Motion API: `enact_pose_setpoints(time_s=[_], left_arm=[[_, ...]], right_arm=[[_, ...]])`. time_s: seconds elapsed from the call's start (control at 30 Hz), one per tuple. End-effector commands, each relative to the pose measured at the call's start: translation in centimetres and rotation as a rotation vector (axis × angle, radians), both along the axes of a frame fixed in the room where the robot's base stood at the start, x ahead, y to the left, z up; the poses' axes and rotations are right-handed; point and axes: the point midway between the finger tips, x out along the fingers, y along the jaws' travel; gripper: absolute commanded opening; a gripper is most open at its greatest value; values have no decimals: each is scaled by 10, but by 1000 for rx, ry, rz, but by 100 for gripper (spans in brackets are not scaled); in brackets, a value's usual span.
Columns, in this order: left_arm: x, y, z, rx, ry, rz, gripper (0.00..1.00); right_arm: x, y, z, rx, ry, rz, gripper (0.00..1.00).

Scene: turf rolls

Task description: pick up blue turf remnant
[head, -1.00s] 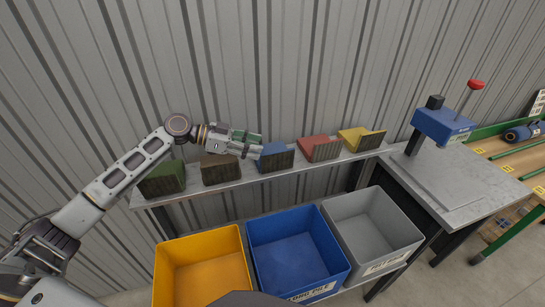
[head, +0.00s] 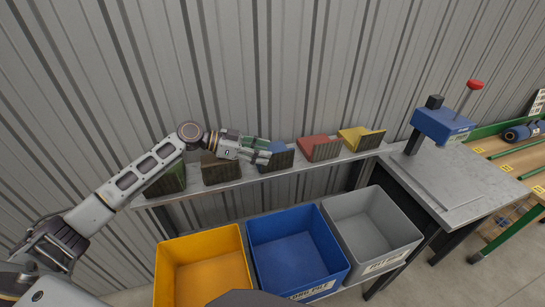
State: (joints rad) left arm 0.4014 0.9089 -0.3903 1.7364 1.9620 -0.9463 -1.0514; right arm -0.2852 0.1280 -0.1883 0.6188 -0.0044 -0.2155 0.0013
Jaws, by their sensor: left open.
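The blue turf remnant (head: 278,158) sits on the narrow grey shelf (head: 235,183), in the middle of a row of remnants. Its top is blue and its front face is dark and ribbed. My left gripper (head: 266,152) is open, with its fingers at the left and upper side of the blue remnant. The fingers overlap part of the blue top, and I cannot tell whether they touch it. My right gripper does not show.
Left of the blue remnant are a brown remnant (head: 220,174) and a green one (head: 168,182); right are red (head: 319,149) and yellow (head: 361,139) ones. Below stand yellow (head: 205,239), blue (head: 262,222) and grey (head: 350,202) bins. A bench (head: 455,185) with a blue press (head: 441,125) stands right.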

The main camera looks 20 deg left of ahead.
Motion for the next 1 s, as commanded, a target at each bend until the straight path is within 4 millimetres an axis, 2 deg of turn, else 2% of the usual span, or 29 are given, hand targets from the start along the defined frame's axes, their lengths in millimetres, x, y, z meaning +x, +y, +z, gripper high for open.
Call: enact_pose_setpoints(time_s=[0.27, 0.5, 0.73, 1.0], left_arm=[[9, -22, -6, -1, -1, -1, 43], [16, -38, -13, -1, -1, 0, 43], [17, -41, -15, 0, -1, 0, 43], [17, -40, -15, 0, -1, 0, 43]], right_arm=[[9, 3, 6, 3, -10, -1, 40], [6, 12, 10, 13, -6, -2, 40], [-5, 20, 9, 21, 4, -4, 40], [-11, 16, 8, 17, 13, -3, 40]])
